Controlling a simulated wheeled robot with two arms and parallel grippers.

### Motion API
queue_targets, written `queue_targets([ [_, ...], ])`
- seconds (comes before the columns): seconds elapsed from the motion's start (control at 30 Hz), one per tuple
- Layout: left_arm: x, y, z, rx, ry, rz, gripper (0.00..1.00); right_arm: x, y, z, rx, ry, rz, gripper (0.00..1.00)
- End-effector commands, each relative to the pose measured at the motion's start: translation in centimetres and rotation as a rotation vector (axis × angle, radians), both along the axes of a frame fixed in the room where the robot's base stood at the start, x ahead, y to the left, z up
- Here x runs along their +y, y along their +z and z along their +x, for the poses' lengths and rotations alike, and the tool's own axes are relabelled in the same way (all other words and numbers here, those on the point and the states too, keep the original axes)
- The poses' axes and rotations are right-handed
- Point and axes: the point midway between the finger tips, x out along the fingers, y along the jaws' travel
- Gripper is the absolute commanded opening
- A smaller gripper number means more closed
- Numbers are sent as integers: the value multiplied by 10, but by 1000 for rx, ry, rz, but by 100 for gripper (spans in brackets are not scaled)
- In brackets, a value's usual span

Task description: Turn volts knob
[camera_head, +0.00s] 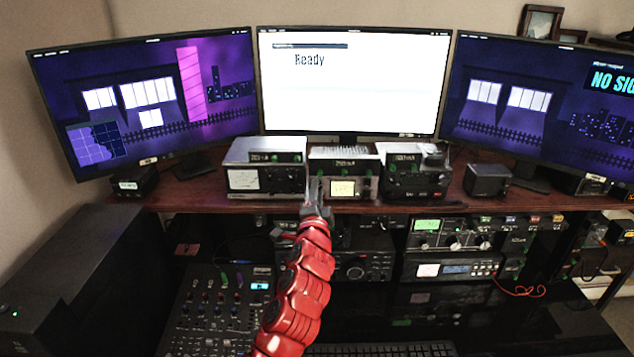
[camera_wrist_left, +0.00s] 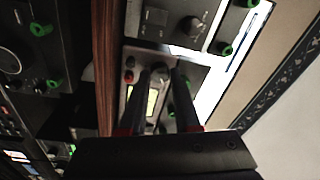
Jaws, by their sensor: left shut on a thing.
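The middle meter unit (camera_head: 371,165) stands on the wooden shelf under the central monitor. It has a silver front, a small lit yellowish display (camera_head: 342,187) and green knobs or terminals. My left gripper (camera_head: 315,194) is at the left side of its front. In the left wrist view, its two dark fingers (camera_wrist_left: 157,90) reach to the panel on either side of a small round grey knob (camera_wrist_left: 160,71) and are shut on it. The knob's label is not readable, and the knob is hidden by the gripper in the head view. My right gripper is not in view.
A silver unit (camera_head: 265,178) stands to the left and a darker unit (camera_head: 416,180) to the right, both close by. The shelf edge (camera_head: 230,204) runs just below. The central monitor (camera_head: 355,85) reads "Ready". Mixer and radio gear fill the space beneath.

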Motion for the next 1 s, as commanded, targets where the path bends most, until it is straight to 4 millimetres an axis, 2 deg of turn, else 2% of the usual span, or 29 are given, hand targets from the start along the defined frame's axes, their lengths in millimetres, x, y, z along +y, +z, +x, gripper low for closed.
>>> queue_targets([
  [0.03, 1, 4, 0, 2, 2, 30, 0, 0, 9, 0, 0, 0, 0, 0],
  [0.3, 0, 2, 0, 0, 0, 142, 0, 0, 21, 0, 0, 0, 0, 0],
  [0.9, 0, 1, 0, -2, -1, 177, 0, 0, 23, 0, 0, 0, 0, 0],
  [0.93, 0, 1, 0, -2, -1, 177, 36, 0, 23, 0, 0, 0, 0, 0],
  [1.0, 0, 0, 0, -2, -1, 177, 48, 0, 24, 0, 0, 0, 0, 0],
])
